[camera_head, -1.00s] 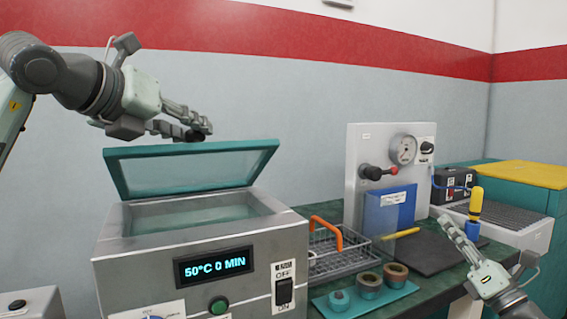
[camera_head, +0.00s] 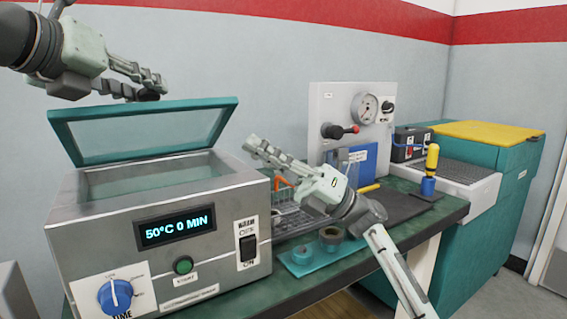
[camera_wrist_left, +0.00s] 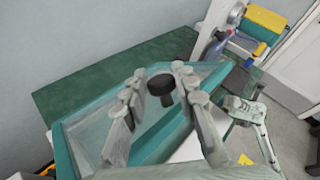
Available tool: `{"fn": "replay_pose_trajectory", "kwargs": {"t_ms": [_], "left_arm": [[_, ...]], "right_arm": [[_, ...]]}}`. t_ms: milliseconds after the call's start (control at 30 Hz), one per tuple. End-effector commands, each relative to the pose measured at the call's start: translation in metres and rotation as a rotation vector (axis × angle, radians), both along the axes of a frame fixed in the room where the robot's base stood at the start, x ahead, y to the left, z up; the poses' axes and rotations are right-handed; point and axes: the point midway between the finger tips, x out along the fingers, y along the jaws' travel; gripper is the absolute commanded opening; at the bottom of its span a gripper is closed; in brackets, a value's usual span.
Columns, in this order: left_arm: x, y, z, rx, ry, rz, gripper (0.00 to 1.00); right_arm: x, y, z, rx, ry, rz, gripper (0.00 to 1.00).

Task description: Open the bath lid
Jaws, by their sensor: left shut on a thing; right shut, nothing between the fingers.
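The bath (camera_head: 95,215) is a steel box with a display reading 50°C 0 MIN. Its teal-framed clear lid (camera_head: 66,140) is raised and tilted above the opening, and the bath's inside shows below it. My left gripper (camera_head: 152,90) is at the lid's upper edge. In the left wrist view its fingers are on either side of the lid's black knob (camera_wrist_left: 161,86), shut on it. My right gripper (camera_head: 252,147) is shut and empty, to the right of the lid, its fingers pointing left.
A wire rack (camera_head: 290,222) with an orange handle is partly hidden behind my right arm. A teal tray (camera_head: 305,265) with rings lies in front. A gauge panel (camera_head: 322,105) and a yellow-topped teal cabinet (camera_head: 515,165) stand farther right.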

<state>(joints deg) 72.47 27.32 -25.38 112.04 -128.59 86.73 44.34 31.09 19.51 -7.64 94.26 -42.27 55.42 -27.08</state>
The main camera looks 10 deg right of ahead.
Motion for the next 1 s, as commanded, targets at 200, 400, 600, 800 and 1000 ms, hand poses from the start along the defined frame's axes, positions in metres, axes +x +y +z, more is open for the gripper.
{"fn": "replay_pose_trajectory", "kwargs": {"t_ms": [200,400,600,800,1000], "left_arm": [[0.001,0.002,-0.002,0.003,0.005,0.004,0.0],[0.001,0.002,-0.002,0.003,0.005,0.004,0.0],[0.001,0.001,-0.002,0.004,0.006,0.004,0.0],[0.001,0.001,-0.003,0.004,0.006,0.004,0.0],[0.001,0.001,-0.003,0.005,0.007,0.002,0.0]], "right_arm": [[0.014,0.02,0.029,0.0,-0.002,-0.002,0.0],[0.024,0.023,0.042,0.0,0.0,-0.002,0.0],[0.026,0.023,0.044,0.001,0.002,-0.002,0.0],[0.026,0.023,0.044,0.0,0.002,-0.003,0.0],[0.035,0.026,0.062,-0.019,0.049,-0.005,0.0]]}}
